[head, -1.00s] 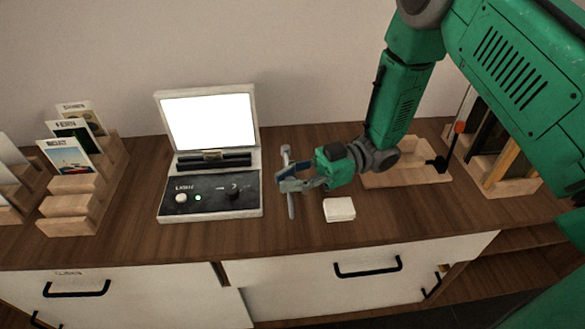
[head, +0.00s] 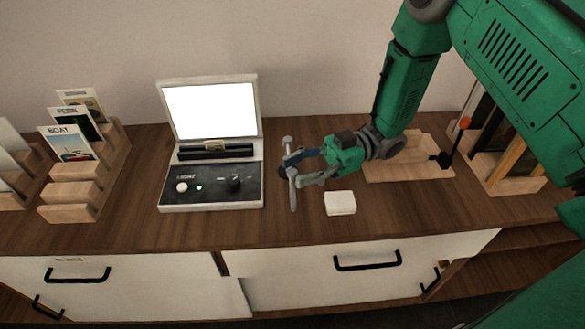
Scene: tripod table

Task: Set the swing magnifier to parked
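My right gripper (head: 296,170) reaches in from the right, over the wooden top. Its two fingers are spread apart, one above the other. A slim grey upright bar (head: 292,198) with rounded ends stands at the fingertips; it looks like part of the swing magnifier, but its lens and mount are not clear. I cannot tell whether the fingers touch it. Just left is a light box with a lit white screen (head: 211,111) and a dark control panel (head: 213,184) with a white button and a black knob. My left gripper is not in view.
A small white block (head: 340,203) lies right of the bar. A wooden tray (head: 405,171) and a black lever with an orange tip (head: 446,158) stand farther right. Stepped card racks (head: 70,192) are at left. White drawers (head: 320,285) are below.

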